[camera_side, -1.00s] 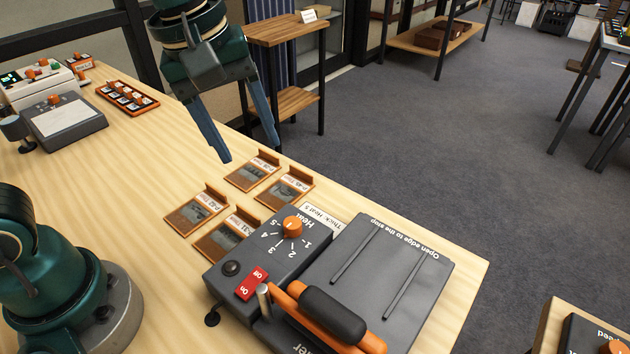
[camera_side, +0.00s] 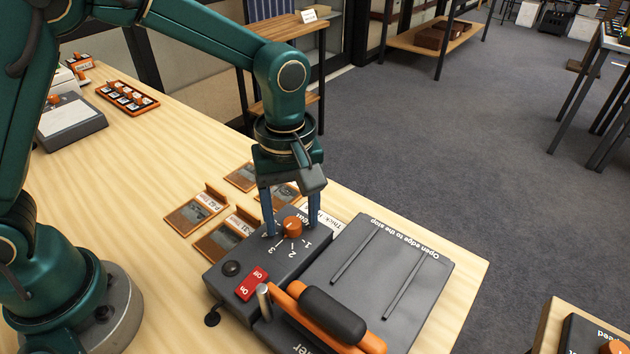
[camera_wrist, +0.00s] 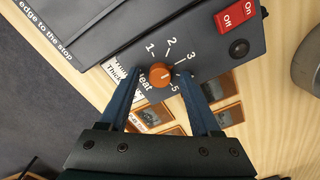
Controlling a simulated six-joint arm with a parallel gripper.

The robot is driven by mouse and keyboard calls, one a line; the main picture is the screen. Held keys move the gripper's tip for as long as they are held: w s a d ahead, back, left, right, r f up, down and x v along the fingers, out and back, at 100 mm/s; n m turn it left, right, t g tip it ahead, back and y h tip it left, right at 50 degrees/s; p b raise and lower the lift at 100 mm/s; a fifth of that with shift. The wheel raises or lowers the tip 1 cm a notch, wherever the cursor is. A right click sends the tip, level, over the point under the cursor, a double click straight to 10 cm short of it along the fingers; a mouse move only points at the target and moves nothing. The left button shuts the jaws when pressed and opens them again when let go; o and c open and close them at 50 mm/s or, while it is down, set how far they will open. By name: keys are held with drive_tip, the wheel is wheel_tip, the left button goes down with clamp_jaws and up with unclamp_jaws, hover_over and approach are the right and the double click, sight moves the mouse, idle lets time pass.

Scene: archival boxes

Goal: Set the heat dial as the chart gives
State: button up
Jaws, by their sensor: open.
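The heat dial (camera_side: 292,227) is an orange knob on the grey sealer's control panel, ringed by white numbers. It also shows in the wrist view (camera_wrist: 160,75), with a pale mark on its face toward the side of the 5. My gripper (camera_side: 292,222) is pointed down over the panel. Its two blue fingers are open, one on each side of the dial, with gaps between fingers and knob in the wrist view (camera_wrist: 163,80). The chart label (camera_side: 322,220) beside the panel reads "Thick: Heat 5" in the earlier view and is now partly hidden by a finger.
A red On/Off switch (camera_side: 251,284) and a black-handled orange lever (camera_side: 330,315) stand near the dial. Framed cards (camera_side: 197,211) lie behind the sealer (camera_side: 385,270).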

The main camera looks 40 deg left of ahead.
drive_tip(key=shift+c, duration=0.3)
clamp_jaws()
drive_tip(key=shift+m, duration=0.3)
drive_tip(key=m, duration=0.3)
drive_tip(key=shift+m, duration=0.4)
drive_tip(key=m, duration=0.3)
drive_tip(key=shift+m, duration=0.3)
drive_tip(key=m, duration=0.4)
drive_tip(key=shift+m, duration=1.8)
